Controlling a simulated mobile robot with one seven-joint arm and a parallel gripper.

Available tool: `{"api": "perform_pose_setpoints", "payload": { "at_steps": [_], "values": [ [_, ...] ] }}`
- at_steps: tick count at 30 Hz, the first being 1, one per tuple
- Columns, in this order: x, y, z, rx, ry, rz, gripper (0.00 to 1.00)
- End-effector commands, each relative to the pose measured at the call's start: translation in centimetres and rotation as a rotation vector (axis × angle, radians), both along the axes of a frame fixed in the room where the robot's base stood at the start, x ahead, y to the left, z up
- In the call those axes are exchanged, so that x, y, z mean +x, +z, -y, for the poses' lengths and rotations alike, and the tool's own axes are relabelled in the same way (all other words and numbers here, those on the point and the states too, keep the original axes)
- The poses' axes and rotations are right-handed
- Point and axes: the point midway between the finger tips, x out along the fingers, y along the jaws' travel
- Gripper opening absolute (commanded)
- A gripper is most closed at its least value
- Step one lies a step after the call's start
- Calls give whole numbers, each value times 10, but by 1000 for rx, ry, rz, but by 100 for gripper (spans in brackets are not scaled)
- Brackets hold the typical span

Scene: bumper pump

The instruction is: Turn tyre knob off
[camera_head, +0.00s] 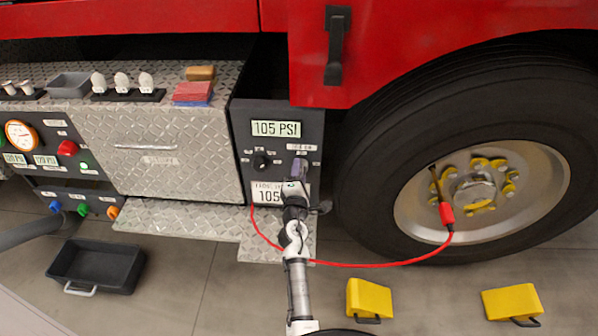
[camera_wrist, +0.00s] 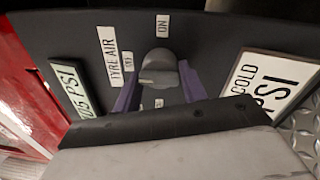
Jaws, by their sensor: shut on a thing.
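The tyre knob (camera_wrist: 158,62) is dark grey and rounded, on a dark panel under a TYRE AIR label (camera_wrist: 107,56). An ON label (camera_wrist: 162,26) sits beyond it in the wrist view. My gripper (camera_wrist: 158,88) is shut on the knob, with one purple finger on each side. In the head view my gripper (camera_head: 299,168) is at the right part of the panel (camera_head: 240,132) and hides the knob. Which way the knob points is hard to tell. The upper display (camera_head: 276,129) reads 105 PSI.
Another black knob (camera_head: 261,160) is just left of my gripper. A red hose (camera_head: 375,265) runs from near the panel to the wheel (camera_head: 475,185). A diamond-plate step (camera_head: 185,220) lies below. Yellow chocks (camera_head: 369,298) and a black tray (camera_head: 97,264) stand on the floor.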

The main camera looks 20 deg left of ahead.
Motion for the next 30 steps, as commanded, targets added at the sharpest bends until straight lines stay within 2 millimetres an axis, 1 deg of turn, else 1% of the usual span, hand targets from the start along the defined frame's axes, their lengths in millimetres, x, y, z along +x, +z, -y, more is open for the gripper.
{"api": "perform_pose_setpoints", "payload": {
  "at_steps": [1, 14, 15, 18, 30],
  "values": [
    [-1, -3, -2, -8, 4, -3, 19],
    [-1, -4, -1, -16, 4, -2, 19],
    [-1, -4, -1, -16, 4, -2, 46],
    [-1, -4, -1, -15, 3, -2, 59],
    [0, -1, 0, -13, 0, 1, 60]
  ]
}}
